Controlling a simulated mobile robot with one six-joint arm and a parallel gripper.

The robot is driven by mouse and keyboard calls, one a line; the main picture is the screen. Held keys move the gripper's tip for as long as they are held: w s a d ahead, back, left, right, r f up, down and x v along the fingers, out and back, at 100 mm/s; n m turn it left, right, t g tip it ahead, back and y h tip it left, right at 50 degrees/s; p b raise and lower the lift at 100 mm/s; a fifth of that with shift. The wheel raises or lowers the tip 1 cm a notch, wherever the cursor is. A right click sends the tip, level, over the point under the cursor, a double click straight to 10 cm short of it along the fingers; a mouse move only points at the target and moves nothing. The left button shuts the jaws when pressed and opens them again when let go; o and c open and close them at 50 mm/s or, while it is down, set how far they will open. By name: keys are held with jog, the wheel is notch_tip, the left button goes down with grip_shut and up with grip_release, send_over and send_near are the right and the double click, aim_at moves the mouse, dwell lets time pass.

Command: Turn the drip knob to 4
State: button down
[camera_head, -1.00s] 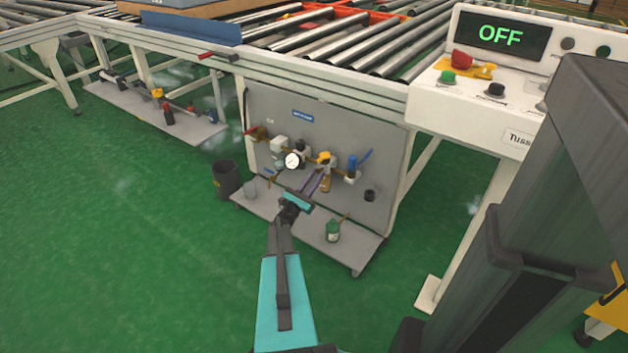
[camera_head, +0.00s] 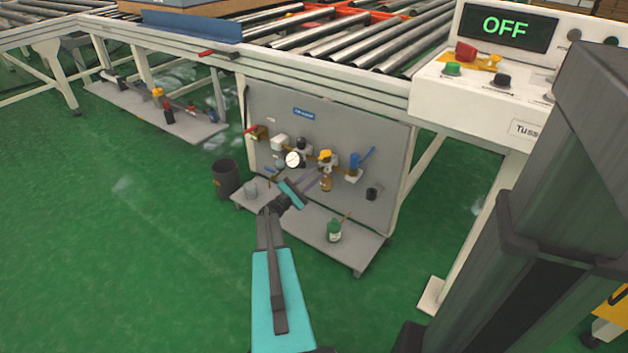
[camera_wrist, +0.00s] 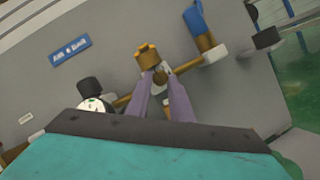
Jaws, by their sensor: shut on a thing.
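The lubricator on the grey panel has a yellow-orange cap (camera_head: 325,156) above an amber bowl (camera_head: 326,183). In the wrist view the cap (camera_wrist: 146,52) stands at upper middle, with a small dark brown knob (camera_wrist: 160,75) just below it. My gripper (camera_head: 318,176) reaches the panel from the front. Its two purple fingers show in the wrist view (camera_wrist: 163,80), closed around the small brown knob, which looks like the drip knob. The fingers and palm hide most of the bowl there. I cannot read any number or scale on the knob.
A white-faced gauge (camera_head: 293,160) is left of the lubricator, and a blue-handled valve (camera_head: 354,163) is right of it. A green bottle (camera_head: 334,231) stands on the lower shelf (camera_head: 355,258). A dark bin (camera_head: 226,178) stands at left. The console display (camera_head: 505,27) reads OFF.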

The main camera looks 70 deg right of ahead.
jog(key=shift+w+r+m+t+y+b, duration=0.1)
jog(key=shift+r+m+t+y+b, duration=0.3)
jog(key=shift+m+y+b, duration=1.8)
jog(key=shift+w+r+m+t+h+b, duration=0.15)
jog(key=shift+m+t+b, duration=0.45)
jog(key=shift+m, duration=3.55)
jog(key=shift+w+r+m+t+y+b, duration=0.1)
jog(key=shift+r+m+t+y+b, duration=0.3)
jog(key=shift+m+y+b, duration=1.8)
jog(key=shift+m+h+p, duration=0.8)
jog(key=shift+m+h, duration=0.25)
jog(key=shift+h, duration=0.2)
jog(key=shift+f, duration=0.1)
jog(key=c, duration=1.6)
grip_release()
jog(key=shift+s, duration=0.1)
